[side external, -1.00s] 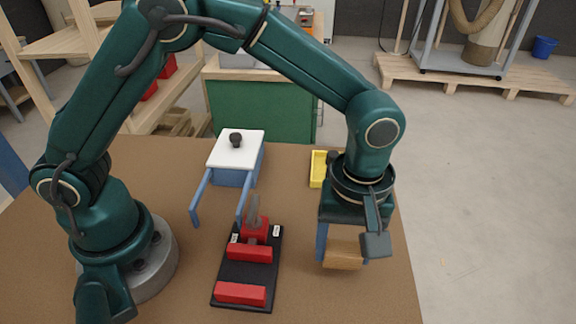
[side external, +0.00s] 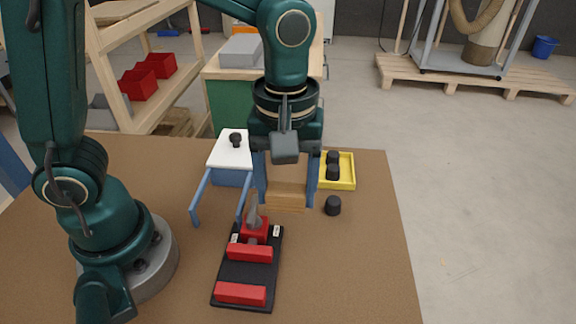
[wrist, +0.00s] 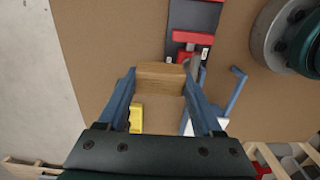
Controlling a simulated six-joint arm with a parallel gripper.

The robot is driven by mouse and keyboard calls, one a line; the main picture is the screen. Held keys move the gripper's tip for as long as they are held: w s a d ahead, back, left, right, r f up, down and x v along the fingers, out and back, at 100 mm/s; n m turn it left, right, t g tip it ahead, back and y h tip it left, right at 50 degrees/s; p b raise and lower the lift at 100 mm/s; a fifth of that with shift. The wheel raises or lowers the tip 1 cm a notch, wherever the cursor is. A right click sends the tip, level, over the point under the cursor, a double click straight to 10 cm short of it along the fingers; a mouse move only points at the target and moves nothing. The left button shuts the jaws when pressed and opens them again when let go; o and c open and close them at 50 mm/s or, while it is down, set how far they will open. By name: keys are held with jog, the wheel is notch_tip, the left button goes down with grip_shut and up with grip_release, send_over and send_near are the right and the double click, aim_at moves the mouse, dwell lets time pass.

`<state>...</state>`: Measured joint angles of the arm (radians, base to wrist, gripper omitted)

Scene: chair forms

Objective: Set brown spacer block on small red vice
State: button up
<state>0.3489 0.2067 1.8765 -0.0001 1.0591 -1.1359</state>
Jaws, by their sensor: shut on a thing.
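My gripper (side external: 286,190) is shut on the brown spacer block (side external: 287,197), a wooden block held level between its two blue fingers. In the wrist view the block (wrist: 160,77) spans the gap between the fingertips (wrist: 159,84). The small red vice (side external: 249,253) stands on a black base plate (side external: 232,273) on the table, with red jaws and a grey handle at its far end. The block is above the table, behind and a little right of the vice, and apart from it. The vice (wrist: 193,38) also shows in the wrist view, partly cut off at the top edge.
A yellow tray (side external: 346,181) holds black knobs; another black knob (side external: 333,206) stands on the table nearby. The table's front right is clear.

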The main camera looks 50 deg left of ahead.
send_near(247, 277)
jog(key=shift+f, duration=2.75)
jog(key=shift+f, duration=0.6)
jog(key=o, duration=1.5)
jog(key=shift+r, duration=0.1)
jog(key=shift+r, duration=2.9)
